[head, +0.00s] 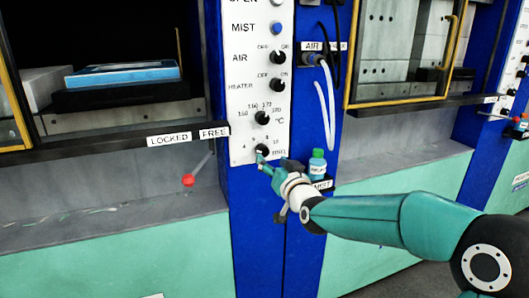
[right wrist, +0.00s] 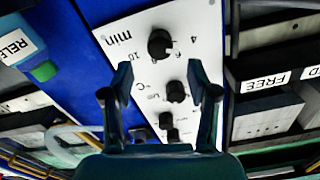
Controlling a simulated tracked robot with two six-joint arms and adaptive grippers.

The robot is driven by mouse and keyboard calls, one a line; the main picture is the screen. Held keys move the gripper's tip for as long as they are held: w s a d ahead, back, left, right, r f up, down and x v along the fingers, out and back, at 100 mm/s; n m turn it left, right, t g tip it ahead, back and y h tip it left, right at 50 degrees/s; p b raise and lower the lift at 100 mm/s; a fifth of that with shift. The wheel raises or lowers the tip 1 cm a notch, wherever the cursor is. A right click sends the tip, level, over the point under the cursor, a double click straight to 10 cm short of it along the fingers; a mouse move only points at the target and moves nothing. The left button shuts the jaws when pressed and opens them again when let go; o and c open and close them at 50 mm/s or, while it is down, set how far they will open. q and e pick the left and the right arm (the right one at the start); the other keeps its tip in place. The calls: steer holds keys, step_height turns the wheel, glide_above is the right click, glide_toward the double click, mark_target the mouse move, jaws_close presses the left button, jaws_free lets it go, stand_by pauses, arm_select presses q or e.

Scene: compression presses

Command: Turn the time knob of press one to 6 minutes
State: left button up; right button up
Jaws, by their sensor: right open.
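The time knob (head: 262,150) is a small black knob at the bottom of the white control panel, beside the print "min" and a short number scale. In the right wrist view the time knob (right wrist: 160,44) appears large and turned over, with a white mark toward its lower right; its exact setting is hard to read. My right gripper (head: 261,160) is at the knob's lower edge in the head view. In the wrist view my right gripper (right wrist: 160,75) is open, its fingers spread apart, with the knob just beyond the fingertips. No grip on it shows. My left gripper is out of view.
Above the time knob sits the °C knob (head: 262,118), with the HEATER knob (head: 277,85) and AIR knob (head: 277,57) higher. A green-capped bottle (head: 318,165) stands close right of my gripper. A red-ended lever (head: 188,180) is at left.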

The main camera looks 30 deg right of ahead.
mark_target(265, 152)
steer(key=x, duration=0.6)
steer(key=shift+w+d+p, duration=0.1)
steer(key=shift+w+p, duration=0.05)
steer(key=shift+p, duration=0.2)
